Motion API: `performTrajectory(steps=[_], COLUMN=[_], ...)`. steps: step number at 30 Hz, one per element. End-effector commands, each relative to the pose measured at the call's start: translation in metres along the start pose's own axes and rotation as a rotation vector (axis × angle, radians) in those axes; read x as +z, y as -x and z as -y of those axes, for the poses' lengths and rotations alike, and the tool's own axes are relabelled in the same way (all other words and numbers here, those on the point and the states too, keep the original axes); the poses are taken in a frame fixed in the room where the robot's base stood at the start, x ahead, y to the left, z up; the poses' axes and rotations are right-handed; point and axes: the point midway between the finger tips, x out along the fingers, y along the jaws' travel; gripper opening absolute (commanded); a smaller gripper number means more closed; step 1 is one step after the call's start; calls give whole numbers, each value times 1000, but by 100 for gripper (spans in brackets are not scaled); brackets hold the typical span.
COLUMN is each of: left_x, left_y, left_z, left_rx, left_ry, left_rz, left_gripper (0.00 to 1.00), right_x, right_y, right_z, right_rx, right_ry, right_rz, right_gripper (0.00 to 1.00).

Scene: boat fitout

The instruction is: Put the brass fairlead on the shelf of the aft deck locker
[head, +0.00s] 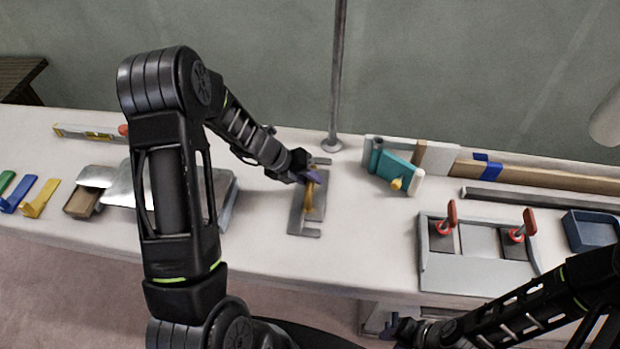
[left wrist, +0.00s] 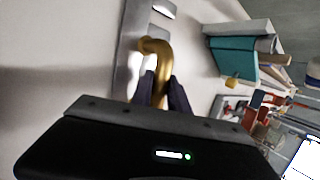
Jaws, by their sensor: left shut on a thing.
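The brass fairlead (head: 310,198), a curved gold piece, is over a grey metal plate (head: 298,226) on the bench. My left gripper (head: 308,180) is shut on it from above. In the left wrist view the fairlead (left wrist: 160,50) shows as a bent gold bar between the dark fingers (left wrist: 161,90), beside the plate (left wrist: 130,45). I cannot tell whether the fairlead touches the plate. My right gripper (head: 398,332) is low at the front edge of the bench, its jaws unclear. A grey open structure (head: 372,318) shows partly below the bench; I cannot tell whether it is the locker.
A thin metal post (head: 336,80) rises behind the plate. A teal tool (head: 392,168) lies to its right. A grey fixture (head: 455,270) with two red-handled clamps and a blue tray (head: 590,230) stand at right. Coloured pieces (head: 40,198) lie at left.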

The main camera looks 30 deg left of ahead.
Motion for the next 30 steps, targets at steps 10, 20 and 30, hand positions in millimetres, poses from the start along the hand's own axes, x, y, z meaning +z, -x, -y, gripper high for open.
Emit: performTrajectory(steps=[10, 20, 30], left_x=[0, 1, 2], left_y=[-1, 2, 52], left_z=[-1, 1, 2], left_rx=[0, 0, 0], left_ry=[0, 0, -2], left_rz=[0, 1, 4], left_gripper=[42, 42, 42], right_x=[0, 0, 1], right_y=[-1, 1, 7], right_z=[0, 0, 2], right_rx=[0, 0, 2], right_ry=[0, 0, -2], right_rz=[0, 0, 2], right_gripper=[33, 33, 33])
